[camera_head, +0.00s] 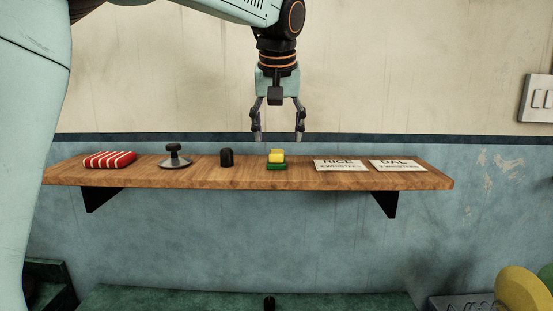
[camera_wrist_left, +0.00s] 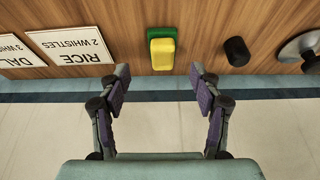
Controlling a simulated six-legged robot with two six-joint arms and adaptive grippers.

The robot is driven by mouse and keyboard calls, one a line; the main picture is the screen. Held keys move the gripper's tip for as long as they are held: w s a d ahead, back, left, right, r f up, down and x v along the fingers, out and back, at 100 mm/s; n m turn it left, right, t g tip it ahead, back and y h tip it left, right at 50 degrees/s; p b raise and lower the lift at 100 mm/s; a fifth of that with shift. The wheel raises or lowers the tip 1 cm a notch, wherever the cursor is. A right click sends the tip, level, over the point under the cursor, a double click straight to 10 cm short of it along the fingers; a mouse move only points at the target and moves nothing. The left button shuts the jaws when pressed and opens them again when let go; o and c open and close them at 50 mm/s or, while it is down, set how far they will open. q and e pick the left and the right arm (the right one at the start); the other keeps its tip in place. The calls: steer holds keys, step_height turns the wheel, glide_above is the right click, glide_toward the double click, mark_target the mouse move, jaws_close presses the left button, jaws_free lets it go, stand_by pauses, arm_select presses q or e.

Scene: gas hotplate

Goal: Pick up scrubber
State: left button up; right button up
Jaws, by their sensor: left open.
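The scrubber (camera_head: 276,157) is a small yellow block with a green base, lying on the wooden wall shelf (camera_head: 225,177) near its middle. It also shows in the left wrist view (camera_wrist_left: 162,52), above and between the fingertips. My left gripper (camera_head: 277,138) is open and empty, pointing down above the shelf, with its fingers apart over the scrubber. In the left wrist view the left gripper (camera_wrist_left: 160,75) has its two fingers spread, and the scrubber lies beyond their tips, apart from them. My right gripper is not in view.
Left of the scrubber stand a black cylinder (camera_head: 226,157), a metal lid with a knob (camera_head: 175,157) and a red striped cloth (camera_head: 110,159). To its right lie a RICE card (camera_head: 340,165) and a DAL card (camera_head: 398,166). The wall (camera_head: 400,90) rises behind the shelf.

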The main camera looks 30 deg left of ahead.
mark_target(276, 151)
arm_select(q)
steer(key=x, duration=0.5)
steer(key=shift+a+r, duration=0.1)
steer(key=shift+a, duration=0.15)
steer(key=shift+f, duration=0.4)
steer(key=shift+w+a+f, duration=0.1)
steer(key=shift+w+a, duration=0.05)
steer(key=shift+w+a+f, duration=0.1)
steer(key=shift+w, duration=0.1)
steer(key=shift+c, duration=1)
steer(key=shift+s+d, duration=0.2)
steer(key=c, duration=0.6)
steer(key=shift+w+a, duration=0.1)
steer(key=shift+a, duration=0.05)
steer(key=shift+c, duration=1.2)
step_height(276, 151, up, 10)
steer(key=shift+r+p, duration=0.1)
steer(key=shift+p, duration=0.85)
